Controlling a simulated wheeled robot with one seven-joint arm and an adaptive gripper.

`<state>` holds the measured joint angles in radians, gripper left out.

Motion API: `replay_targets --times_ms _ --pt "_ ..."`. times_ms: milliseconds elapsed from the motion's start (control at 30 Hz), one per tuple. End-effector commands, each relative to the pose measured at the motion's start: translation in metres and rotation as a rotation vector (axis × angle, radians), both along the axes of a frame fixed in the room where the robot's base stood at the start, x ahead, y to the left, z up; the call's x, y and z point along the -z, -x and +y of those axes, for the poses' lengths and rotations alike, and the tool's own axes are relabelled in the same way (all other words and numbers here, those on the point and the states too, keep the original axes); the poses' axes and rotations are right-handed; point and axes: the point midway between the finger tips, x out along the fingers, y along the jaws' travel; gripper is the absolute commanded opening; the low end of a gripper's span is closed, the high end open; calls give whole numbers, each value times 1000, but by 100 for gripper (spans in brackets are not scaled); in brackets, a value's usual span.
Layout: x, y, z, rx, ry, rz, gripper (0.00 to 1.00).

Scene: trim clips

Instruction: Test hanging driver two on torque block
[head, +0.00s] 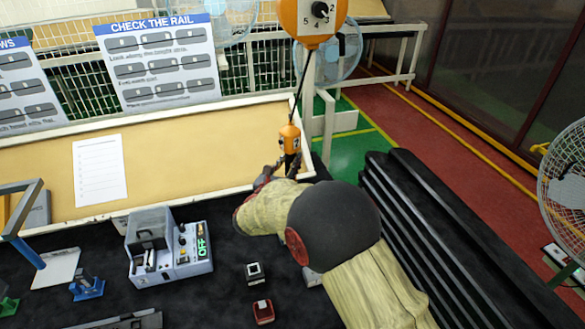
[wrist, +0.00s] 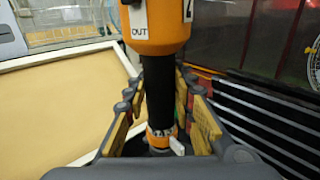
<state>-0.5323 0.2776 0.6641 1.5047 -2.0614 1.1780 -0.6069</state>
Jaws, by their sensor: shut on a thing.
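The hanging driver (head: 289,137), with an orange body and a black grip, hangs on a cable from an orange balancer (head: 312,17) marked with a dial. My gripper (head: 283,172) is shut around the driver's lower black part. In the wrist view the driver's black grip (wrist: 158,88) stands upright between the yellow finger pads, with its orange body marked "OUT" and "2" above. Its tip is hidden. Two small blocks, a dark one with a white top (head: 254,272) and a red one (head: 263,312), sit on the black bench; I cannot tell which is the torque block.
A grey device (head: 168,250) with a green "OFF" display stands left of the blocks. A tan, white-edged panel (head: 200,150) holding a paper sheet (head: 100,170) lies behind. Black ridged steps (head: 440,235) are to the right. A fan (head: 565,180) stands far right.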

Motion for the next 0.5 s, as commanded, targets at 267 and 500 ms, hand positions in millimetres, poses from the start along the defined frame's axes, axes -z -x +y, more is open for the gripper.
replay_targets --times_ms 267,500 --pt "51 0 0 -1 0 2 0" --pt "88 0 0 -1 1 2 0"
